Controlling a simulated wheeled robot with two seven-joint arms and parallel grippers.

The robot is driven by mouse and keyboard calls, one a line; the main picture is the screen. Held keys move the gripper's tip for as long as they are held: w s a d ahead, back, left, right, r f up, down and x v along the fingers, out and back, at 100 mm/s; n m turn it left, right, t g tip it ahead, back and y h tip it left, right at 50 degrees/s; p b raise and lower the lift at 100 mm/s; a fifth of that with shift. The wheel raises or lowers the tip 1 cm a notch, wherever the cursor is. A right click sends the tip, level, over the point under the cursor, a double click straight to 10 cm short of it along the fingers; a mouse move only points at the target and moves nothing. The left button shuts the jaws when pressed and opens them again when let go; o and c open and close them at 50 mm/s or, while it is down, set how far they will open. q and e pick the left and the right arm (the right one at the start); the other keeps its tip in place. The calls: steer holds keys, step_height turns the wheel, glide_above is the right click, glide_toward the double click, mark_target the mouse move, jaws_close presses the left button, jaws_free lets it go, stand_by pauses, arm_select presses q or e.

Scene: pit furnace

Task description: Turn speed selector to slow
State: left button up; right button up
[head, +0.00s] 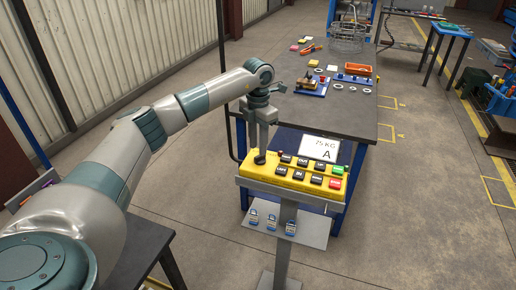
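A yellow control panel (298,184) with two rows of dark labelled buttons, a green one and a red one stands on a grey pedestal. A black rotary knob (259,158), probably the speed selector, is at the panel's left end. Its pointer direction is too small to read. My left gripper (262,146) points down right over the knob, at or very close to it. The finger gap is too small to see, and contact cannot be made out. My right gripper is not in view.
A dark workbench (329,112) with tools, an orange tray (358,70) and a wire basket (345,38) lies beyond. Floor at right is open.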

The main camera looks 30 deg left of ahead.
mark_target(258, 156)
arm_select(q)
steer(key=shift+f+p, duration=0.45)
steer(key=shift+f, duration=1.4)
jaws_close()
